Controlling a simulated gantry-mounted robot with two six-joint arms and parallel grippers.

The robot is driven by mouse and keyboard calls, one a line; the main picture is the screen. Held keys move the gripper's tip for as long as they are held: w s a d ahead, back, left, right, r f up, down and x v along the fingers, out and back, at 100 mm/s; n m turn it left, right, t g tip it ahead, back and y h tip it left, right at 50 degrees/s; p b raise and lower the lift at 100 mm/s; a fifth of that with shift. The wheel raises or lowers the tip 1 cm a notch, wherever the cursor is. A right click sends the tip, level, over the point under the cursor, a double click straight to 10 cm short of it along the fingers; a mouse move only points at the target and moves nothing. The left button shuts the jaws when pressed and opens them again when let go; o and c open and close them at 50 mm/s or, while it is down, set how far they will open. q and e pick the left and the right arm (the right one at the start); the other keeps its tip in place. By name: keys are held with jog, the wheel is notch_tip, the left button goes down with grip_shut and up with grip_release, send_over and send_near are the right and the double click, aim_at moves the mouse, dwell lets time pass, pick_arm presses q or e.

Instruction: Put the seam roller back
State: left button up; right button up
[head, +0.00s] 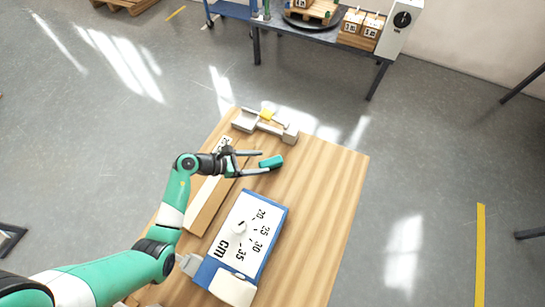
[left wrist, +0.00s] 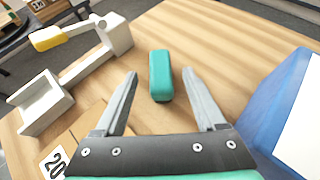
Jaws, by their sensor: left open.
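My left gripper (head: 263,161) is open and reaches over the wooden table, with nothing held. A teal block-like piece (head: 272,162) lies just at its fingertips. In the left wrist view the teal piece (left wrist: 161,82) shows between the two fingers, with a gap on both sides. A light grey stand (head: 290,135) with a yellow-ended piece (head: 267,114) across it is at the table's far end. It also shows at upper left in the left wrist view (left wrist: 118,35). I cannot tell for sure which piece is the seam roller. My right gripper is not in view.
A blue-edged board (head: 278,222) with a white printed scale lies in front of my left gripper. A cardboard-coloured strip (head: 207,207) lies along the left side. The wooden table (head: 330,185) is clear on the right. A bench (head: 325,35) with boxes stands behind.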

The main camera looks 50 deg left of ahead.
pick_arm(q)
jog(key=v, duration=0.4)
jog(key=shift+p, duration=0.3)
jog(key=shift+w, duration=0.1)
